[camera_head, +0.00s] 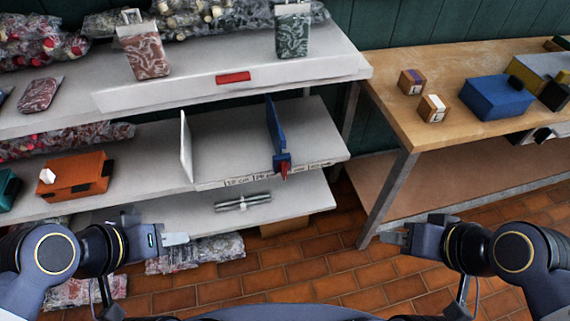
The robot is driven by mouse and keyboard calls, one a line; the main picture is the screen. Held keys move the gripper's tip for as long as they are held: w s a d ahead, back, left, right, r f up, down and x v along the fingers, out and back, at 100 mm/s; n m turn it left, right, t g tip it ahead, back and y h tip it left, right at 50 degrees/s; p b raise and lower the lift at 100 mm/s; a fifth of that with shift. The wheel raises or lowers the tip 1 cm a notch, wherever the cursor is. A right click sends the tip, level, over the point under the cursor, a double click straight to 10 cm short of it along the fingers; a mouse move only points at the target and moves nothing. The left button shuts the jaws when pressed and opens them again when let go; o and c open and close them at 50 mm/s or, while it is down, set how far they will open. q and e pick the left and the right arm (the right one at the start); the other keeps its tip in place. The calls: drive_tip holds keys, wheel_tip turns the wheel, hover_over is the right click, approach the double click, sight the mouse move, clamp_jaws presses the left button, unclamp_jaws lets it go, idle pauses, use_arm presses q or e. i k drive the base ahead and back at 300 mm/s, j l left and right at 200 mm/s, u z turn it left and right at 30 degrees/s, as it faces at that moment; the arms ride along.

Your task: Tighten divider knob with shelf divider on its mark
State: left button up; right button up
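The blue shelf divider (273,124) stands upright on the middle shelf (230,147), near its right end. A blue clamp (282,158) holds its front end at the shelf edge, and a small red knob (284,172) sticks out below it. A pale strip with written marks (242,181) runs along the shelf edge; the clamp and knob cover part of it, so I cannot tell the exact alignment. My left gripper (182,239) is low at the left, apart from the divider. My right gripper (386,238) is low at the right, also away from it. Their finger gaps are unclear.
A white divider (186,146) stands left of the blue one. An orange box (76,175) sits further left. The upper shelf (330,65) overhangs the dividers. A silver rod bundle (243,202) lies below. A wooden table (440,120) with boxes stands right. Open floor lies between my grippers.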

sight(283, 166)
drive_tip(key=k+j+u, duration=0.15)
drive_tip(key=j, duration=0.55)
drive_tip(key=j+u, duration=0.15)
drive_tip(key=j, duration=0.55)
